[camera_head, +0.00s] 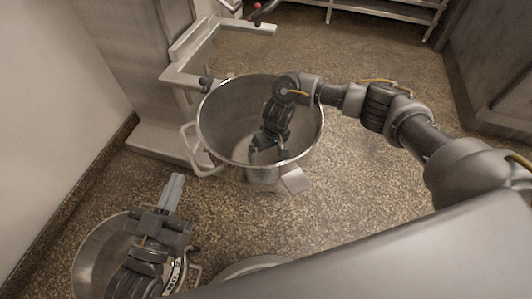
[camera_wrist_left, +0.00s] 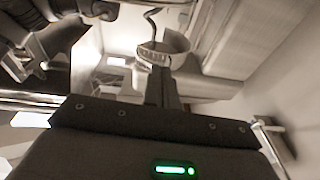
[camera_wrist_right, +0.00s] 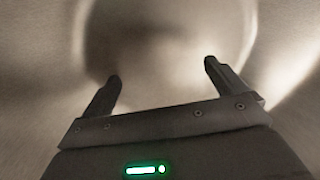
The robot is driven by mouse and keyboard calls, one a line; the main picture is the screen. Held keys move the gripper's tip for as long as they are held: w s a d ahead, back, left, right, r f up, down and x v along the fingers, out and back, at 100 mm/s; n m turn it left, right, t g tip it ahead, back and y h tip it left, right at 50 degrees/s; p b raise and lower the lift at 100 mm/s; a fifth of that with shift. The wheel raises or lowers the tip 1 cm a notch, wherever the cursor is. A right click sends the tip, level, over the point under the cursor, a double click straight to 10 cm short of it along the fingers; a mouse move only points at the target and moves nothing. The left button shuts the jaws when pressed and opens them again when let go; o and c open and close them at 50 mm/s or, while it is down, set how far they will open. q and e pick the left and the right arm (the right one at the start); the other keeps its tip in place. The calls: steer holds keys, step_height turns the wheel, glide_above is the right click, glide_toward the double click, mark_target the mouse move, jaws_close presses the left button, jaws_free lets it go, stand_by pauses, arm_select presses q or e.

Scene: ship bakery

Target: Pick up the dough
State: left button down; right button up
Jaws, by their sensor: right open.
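A large steel mixing bowl (camera_head: 213,120) stands in the middle of the head view, with a handle on its left side. My right gripper (camera_head: 266,150) reaches down inside it. In the right wrist view my right gripper (camera_wrist_right: 163,70) has its two fingers apart, with nothing seen between them. A blurred beige-brown surface fills the space ahead of the fingers; I cannot tell dough from bowl wall there. No dough is clearly visible in any view. My left gripper (camera_head: 174,190) is shut and empty, above another bowl at the lower left; its fingers (camera_wrist_left: 160,90) are together.
The mixer's pale column (camera_head: 140,70) and arms stand behind and left of the middle bowl. The second steel bowl (camera_head: 95,250) is at the lower left, and another round rim (camera_head: 250,264) shows at the bottom. Speckled floor (camera_head: 370,190) lies open to the right, below my right arm.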

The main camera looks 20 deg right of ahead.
steer(key=shift+c, duration=0.5)
steer(key=c, duration=1.6)
arm_select(q)
steer(key=shift+w+f, duration=0.1)
arm_select(e)
steer(key=shift+r, duration=0.2)
